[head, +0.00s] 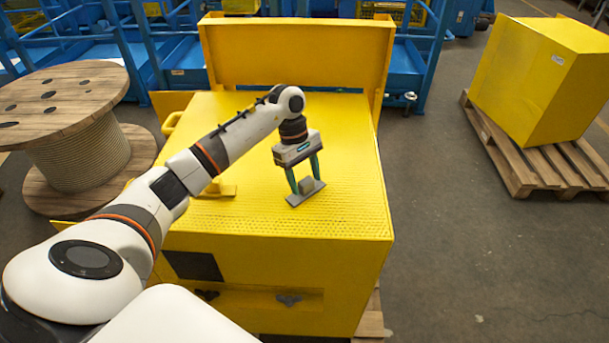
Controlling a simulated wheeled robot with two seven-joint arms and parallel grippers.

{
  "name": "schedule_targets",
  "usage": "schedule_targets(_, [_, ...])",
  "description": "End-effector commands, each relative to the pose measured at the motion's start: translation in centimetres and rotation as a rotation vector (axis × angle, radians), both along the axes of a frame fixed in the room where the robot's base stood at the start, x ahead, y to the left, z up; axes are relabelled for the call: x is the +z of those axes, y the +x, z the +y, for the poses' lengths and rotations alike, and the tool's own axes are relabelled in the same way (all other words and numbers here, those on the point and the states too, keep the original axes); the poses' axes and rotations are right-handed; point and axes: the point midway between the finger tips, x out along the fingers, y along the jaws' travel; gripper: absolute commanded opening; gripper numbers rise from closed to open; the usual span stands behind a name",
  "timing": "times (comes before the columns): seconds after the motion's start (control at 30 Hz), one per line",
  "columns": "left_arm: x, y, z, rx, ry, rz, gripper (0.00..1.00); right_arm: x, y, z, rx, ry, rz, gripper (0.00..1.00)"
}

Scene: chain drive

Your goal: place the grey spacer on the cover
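My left gripper (306,186) points down over the yellow chest top, its teal fingers apart. A small grey block (306,186), which may be the spacer, sits between the fingers. A flat grey plate (295,200) lies under the block and fingertips. I cannot tell whether the fingers touch the block, or whether the plate rests on the chest. I cannot tell for sure which part is the cover. A yellow piece (216,191) lies on the chest top, partly hidden by my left arm. My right gripper is not in view.
The yellow chest (350,205) has a raised back panel (295,55). A wooden cable reel (60,100) stands at left. A yellow box (545,80) sits on a pallet (545,165) at right. The chest top right of the gripper is clear.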

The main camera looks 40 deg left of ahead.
Motion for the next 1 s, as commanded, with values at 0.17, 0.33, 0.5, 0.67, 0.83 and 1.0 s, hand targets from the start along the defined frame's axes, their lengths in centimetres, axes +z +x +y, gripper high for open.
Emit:
schedule_targets(0.17, [0.1, 0.0, 0.0, 0.0, 0.0, -0.001, 0.58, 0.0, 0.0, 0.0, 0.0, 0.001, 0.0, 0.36])
schedule_targets(0.33, [0.8, 0.2, 0.3, 0.0, 0.001, -0.004, 0.58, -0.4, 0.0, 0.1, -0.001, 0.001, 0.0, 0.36])
schedule_targets(0.5, [3.5, 0.4, 1.2, 0.001, 0.001, -0.007, 0.58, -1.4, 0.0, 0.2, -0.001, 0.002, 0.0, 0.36])
schedule_targets(0.67, [6.9, 0.6, 2.2, 0.0, 0.001, -0.007, 0.58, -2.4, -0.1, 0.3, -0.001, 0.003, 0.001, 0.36])
schedule_targets(0.83, [9.8, 0.8, 3.0, 0.002, 0.0, -0.005, 0.58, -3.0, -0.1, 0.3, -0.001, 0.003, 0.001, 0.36])
schedule_targets(1.0, [11.3, 0.9, 3.4, 0.0, 0.0, -0.001, 0.58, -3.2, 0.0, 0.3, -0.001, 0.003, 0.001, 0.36])
